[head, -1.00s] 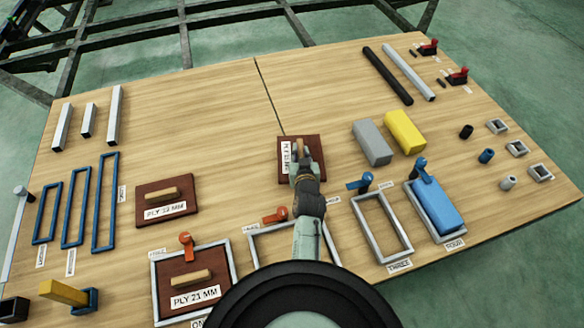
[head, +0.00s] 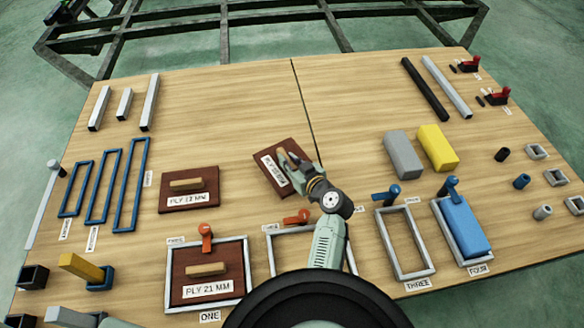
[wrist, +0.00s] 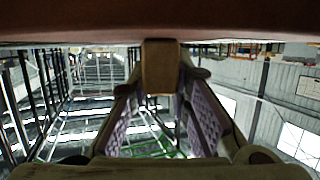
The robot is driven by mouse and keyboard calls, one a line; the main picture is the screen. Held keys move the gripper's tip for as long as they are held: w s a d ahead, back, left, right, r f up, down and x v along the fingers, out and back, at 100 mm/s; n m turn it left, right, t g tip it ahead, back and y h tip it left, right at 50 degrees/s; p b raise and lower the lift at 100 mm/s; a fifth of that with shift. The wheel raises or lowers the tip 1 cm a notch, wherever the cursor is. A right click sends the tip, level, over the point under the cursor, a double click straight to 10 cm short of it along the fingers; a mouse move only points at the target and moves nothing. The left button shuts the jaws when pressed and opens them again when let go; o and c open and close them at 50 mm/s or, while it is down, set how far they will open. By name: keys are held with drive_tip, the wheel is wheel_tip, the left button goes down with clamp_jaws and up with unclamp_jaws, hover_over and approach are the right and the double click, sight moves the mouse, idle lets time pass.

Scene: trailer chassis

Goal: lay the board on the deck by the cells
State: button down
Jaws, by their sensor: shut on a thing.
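In the wrist view the handle (wrist: 160,65) is between the fingers and the board's face (wrist: 160,20) fills the top. I cannot tell how high the board is above the deck. Grey frame cells line the near side: ONE (head: 245,268) holds a PLY 21 MM board (head: 190,285), and FOUR (head: 444,228) holds a blue block (head: 464,228).
Another PLY board (head: 204,201) lies to the left. Cell THREE (head: 414,243) is empty. Orange levers (head: 296,217) and blue levers (head: 386,195) stand by the cells. Grey (head: 402,153) and yellow (head: 437,146) blocks are to the right. The deck's far middle is clear.

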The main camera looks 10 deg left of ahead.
wheel_tip(320, 180, down, 4)
drive_tip(key=shift+r, duration=0.15)
drive_tip(key=c, duration=1.5)
unclamp_jaws()
drive_tip(key=b+v, duration=0.1)
drive_tip(key=v, duration=1.1)
drive_tip(key=shift+b, duration=0.35)
